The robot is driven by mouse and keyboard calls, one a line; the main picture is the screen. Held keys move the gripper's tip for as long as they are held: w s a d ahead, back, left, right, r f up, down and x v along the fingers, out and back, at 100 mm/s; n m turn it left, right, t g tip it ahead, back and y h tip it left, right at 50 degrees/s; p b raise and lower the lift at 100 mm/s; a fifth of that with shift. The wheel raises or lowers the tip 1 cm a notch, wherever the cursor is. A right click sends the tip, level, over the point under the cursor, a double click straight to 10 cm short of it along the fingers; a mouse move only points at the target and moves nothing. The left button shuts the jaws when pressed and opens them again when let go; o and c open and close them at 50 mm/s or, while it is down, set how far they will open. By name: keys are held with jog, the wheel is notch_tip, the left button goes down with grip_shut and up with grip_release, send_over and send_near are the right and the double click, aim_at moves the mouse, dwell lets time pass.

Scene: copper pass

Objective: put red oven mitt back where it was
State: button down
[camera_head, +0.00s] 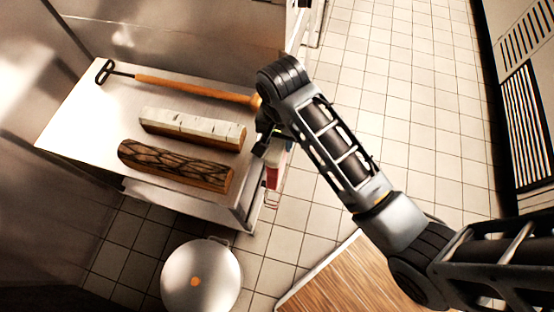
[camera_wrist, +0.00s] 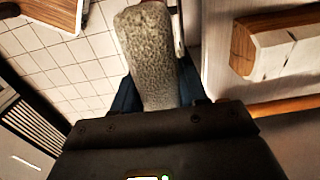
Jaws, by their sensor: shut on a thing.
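My gripper (camera_head: 265,142) is at the right edge of the steel table (camera_head: 75,125), partly hidden by my wrist. In the wrist view its blue fingers (camera_wrist: 158,97) are shut on a long grey speckled thing (camera_wrist: 147,50) with a rounded far end. A small red and white thing (camera_head: 272,177) shows just below my gripper beside the table's edge. I cannot tell for sure whether the red thing and the grey speckled thing are the same oven mitt. No other red mitt is in view.
On the table lie a dark bark log (camera_head: 175,166), a pale birch log (camera_head: 192,129) and a wooden-handled poker (camera_head: 190,90). A round steel lid (camera_head: 201,280) and a wooden top (camera_head: 345,280) are in front. Tiled floor (camera_head: 400,90) is clear at right.

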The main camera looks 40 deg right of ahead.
jog(key=shift+d, duration=0.1)
notch_tip(320, 180, down, 10)
jog(key=shift+r, duration=0.2)
dwell(0.6)
jog(key=c, duration=0.6)
grip_release()
jog(key=shift+f+b, duration=0.25)
jog(key=shift+b, duration=0.25)
notch_tip(320, 180, up, 8)
jog(key=shift+s+f+p, duration=0.1)
jog(key=shift+s+p, duration=0.05)
jog(key=shift+p, duration=0.25)
